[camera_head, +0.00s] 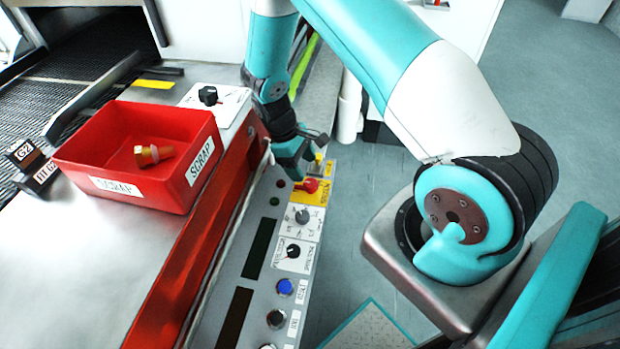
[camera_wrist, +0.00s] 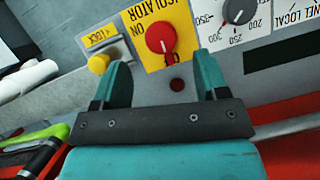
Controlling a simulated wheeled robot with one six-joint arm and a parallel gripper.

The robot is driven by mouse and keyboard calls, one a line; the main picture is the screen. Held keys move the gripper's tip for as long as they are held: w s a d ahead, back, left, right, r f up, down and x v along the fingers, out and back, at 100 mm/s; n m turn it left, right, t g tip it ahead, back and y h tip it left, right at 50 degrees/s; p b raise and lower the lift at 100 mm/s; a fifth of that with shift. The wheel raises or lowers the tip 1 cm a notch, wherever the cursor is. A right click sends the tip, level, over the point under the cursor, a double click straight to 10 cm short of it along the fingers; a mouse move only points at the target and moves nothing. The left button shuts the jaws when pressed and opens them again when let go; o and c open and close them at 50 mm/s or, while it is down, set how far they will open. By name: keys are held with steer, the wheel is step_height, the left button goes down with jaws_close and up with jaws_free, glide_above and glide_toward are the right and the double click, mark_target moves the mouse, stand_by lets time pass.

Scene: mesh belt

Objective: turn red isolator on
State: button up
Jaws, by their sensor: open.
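The red isolator knob (camera_wrist: 160,37) sits on a yellow plate (camera_wrist: 182,22) marked ISOLATOR in the wrist view. A narrow mark on it points toward the lower edge of the plate; I cannot tell which setting that is. In the head view the red knob (camera_head: 309,185) is near the far end of the grey control panel (camera_head: 262,215). My gripper (camera_wrist: 164,78) is open and empty. Its two fingers stand apart, short of the knob, with the knob showing beyond and between them. In the head view my gripper (camera_head: 291,158) is just past the knob, partly hidden by its own wrist.
A dark red lamp (camera_wrist: 177,84) lies between the fingers. A grey dial (camera_wrist: 239,10) is to the right. A red scrap bin (camera_head: 130,150) with a brass fitting (camera_head: 153,155) stands left of the panel.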

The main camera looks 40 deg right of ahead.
mark_target(311, 182)
steer(key=x, duration=0.6)
steer(key=c, duration=0.9)
